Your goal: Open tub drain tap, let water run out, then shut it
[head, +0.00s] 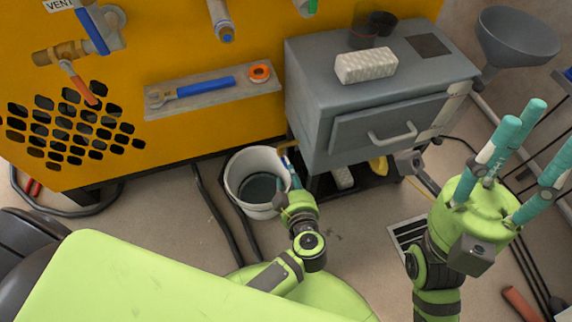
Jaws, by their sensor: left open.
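A white tub (236,170) stands on the floor in front of the orange cabinet, with a dark, water-like surface inside. My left gripper (289,166) is open and small in view at the tub's right rim; I cannot tell whether it touches the tub. No drain tap shows clearly on the tub; its right side is partly hidden by my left gripper. A brass valve with an orange lever (77,83) sits on the cabinet at the upper left, far from both grippers. My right gripper (545,125) is at the right with its teal fingers apart and empty.
A grey drawer cabinet (320,104) stands right of the tub, bearing a pale block (366,66). A shelf (223,100) holds a blue-handled wrench (195,88) and an orange ring (259,73). Dark hoses (212,205) cross the floor. A grey funnel (518,35) is at the upper right.

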